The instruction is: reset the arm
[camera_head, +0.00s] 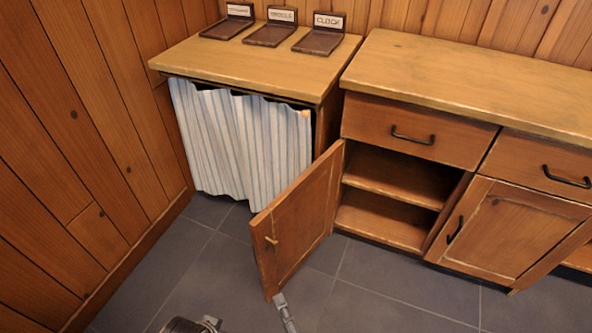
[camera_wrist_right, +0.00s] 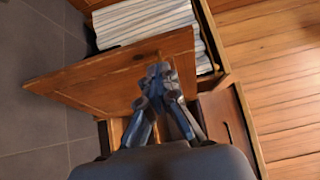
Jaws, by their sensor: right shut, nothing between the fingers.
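My right gripper (camera_head: 281,302) shows at the bottom of the head view, by the lower outer corner of the open cabinet door (camera_head: 300,215). In the right wrist view its fingers (camera_wrist_right: 158,72) are together and empty, in front of the wooden door (camera_wrist_right: 110,75). I cannot tell if they touch the door. A dark round part with a grey piece shows at the bottom edge of the head view, left of the right gripper. It seems to be part of my left arm, and its fingertips cannot be made out.
The open cabinet (camera_head: 390,195) has empty-looking shelves under a shut drawer (camera_head: 415,130). A striped curtain (camera_head: 245,145) hangs under the left counter (camera_head: 240,60), which bears three labelled dark stands (camera_head: 320,38). Another cabinet door (camera_head: 510,230) stands at right. The tiled floor (camera_head: 390,295) looks clear.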

